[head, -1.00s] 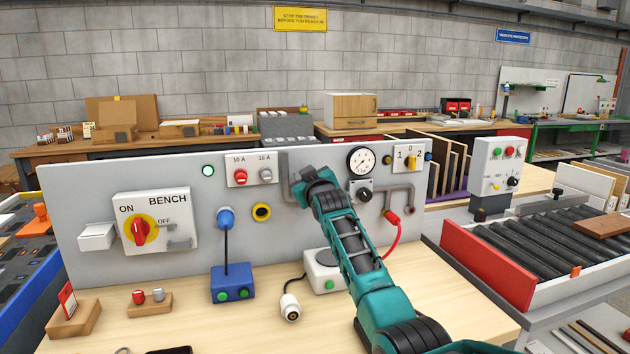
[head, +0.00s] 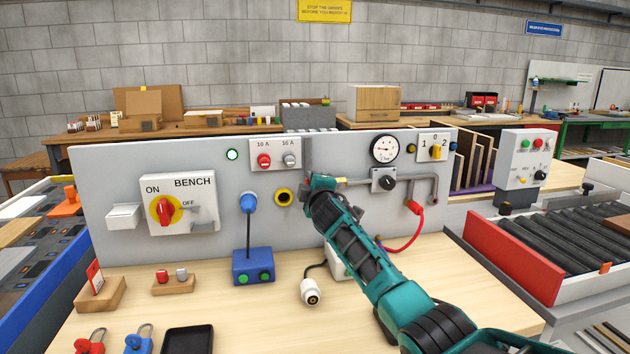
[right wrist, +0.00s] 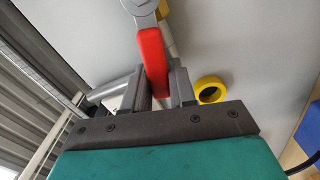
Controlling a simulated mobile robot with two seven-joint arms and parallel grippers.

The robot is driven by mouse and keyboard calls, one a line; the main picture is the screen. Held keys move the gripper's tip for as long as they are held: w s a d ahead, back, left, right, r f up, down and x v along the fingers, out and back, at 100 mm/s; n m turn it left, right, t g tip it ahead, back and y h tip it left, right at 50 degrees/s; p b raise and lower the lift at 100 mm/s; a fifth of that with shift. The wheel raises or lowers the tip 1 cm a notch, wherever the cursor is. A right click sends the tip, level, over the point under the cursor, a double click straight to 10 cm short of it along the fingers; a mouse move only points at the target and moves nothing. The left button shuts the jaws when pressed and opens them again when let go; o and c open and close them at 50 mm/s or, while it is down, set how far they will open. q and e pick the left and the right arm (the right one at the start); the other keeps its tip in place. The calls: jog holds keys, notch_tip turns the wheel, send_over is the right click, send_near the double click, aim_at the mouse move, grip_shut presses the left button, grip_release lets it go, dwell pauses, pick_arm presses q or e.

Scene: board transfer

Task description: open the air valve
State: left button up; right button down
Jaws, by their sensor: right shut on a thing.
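The air valve's red lever (right wrist: 152,55) runs down from a grey pivot (right wrist: 142,5) in the right wrist view. My right gripper (right wrist: 154,82) is shut on this lever, with one finger on each side. In the head view the right gripper (head: 322,183) is in front of the panel's pipework and hides the lever. A grey pipe (head: 307,155) rises above it, and a brass-coloured stretch (head: 346,182) shows just to its right. The round pressure gauge (head: 384,148) is to the upper right; its reading is too small to tell. My left gripper is not in view.
The grey panel (head: 100,180) stands on a wooden bench (head: 225,315). A black-knobbed regulator (head: 384,180) and a red hose (head: 412,235) are right of the gripper. A white plug (head: 311,291) lies below.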

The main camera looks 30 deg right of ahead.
jog(key=shift+a+f+n+b, duration=0.1)
jog(key=shift+f+n+b, duration=0.25)
jog(key=shift+f+n, duration=0.8)
jog(key=shift+r+n, duration=0.25)
jog(key=c, duration=1)
grip_release()
jog(key=shift+s, duration=0.1)
jog(key=p+v, duration=0.2)
jog(key=v, duration=1)
jog(key=shift+s+a+p, duration=0.15)
jog(key=shift+s+p, duration=0.2)
